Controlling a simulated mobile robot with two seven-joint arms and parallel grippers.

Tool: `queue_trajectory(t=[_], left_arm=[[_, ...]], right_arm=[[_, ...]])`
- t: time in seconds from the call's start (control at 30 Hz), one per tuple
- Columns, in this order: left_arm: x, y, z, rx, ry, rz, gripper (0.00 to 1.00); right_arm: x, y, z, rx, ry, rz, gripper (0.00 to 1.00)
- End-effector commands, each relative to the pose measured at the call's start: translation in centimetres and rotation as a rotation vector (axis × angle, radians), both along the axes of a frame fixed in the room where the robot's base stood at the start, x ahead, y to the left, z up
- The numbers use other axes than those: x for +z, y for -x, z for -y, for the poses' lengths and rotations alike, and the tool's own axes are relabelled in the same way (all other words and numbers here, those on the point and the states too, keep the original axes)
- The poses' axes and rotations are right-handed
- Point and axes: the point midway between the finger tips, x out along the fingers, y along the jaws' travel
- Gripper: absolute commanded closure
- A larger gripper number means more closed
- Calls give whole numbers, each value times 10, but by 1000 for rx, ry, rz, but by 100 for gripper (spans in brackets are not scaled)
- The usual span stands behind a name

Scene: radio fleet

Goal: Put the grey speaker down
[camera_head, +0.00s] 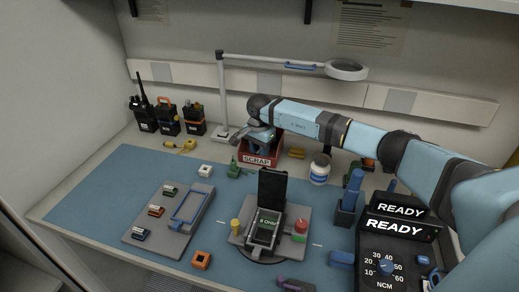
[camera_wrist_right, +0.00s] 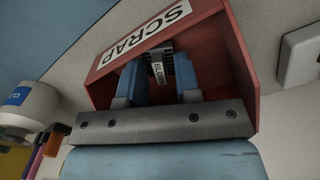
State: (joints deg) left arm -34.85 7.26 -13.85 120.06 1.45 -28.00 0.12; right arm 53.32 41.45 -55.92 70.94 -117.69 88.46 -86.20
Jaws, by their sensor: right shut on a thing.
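My right gripper (camera_head: 262,140) is at the red SCRAP box (camera_head: 273,156) at the back of the bench. I cannot tell whether the speaker touches the box floor. In the head view the speaker is hidden by the gripper and box. My left gripper is not in view.
A magnifier lamp (camera_head: 223,95) stands left of the box, a white jar (camera_head: 319,170) right of it. In front are a fixture with an open device (camera_head: 266,228), a grey tray (camera_head: 150,222) and a READY meter (camera_head: 392,262). Radios (camera_head: 168,120) stand at the back left.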

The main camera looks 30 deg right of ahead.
Motion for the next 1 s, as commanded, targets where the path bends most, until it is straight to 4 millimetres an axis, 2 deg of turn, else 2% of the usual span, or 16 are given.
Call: queue_trajectory(t=[0.17, 0.2, 0.3, 0.67, 0.77, 0.8, 1.0], left_arm=[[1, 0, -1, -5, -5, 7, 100], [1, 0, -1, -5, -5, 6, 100], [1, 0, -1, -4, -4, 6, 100], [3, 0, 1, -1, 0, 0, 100], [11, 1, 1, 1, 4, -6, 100], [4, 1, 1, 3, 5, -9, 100], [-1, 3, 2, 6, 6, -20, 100]], right_arm=[[-3, 0, 0, 0, 0, 1, 100], [-3, 0, 0, 0, 0, 0, 65], [-3, 0, 0, 0, 0, 0, 44], [2, 0, -1, 1, -1, -1, 44], [15, 0, -1, 2, -2, -2, 44], [19, 0, -1, 2, -1, 2, 44], [65, -1, 0, 1, 1, 3, 44]])
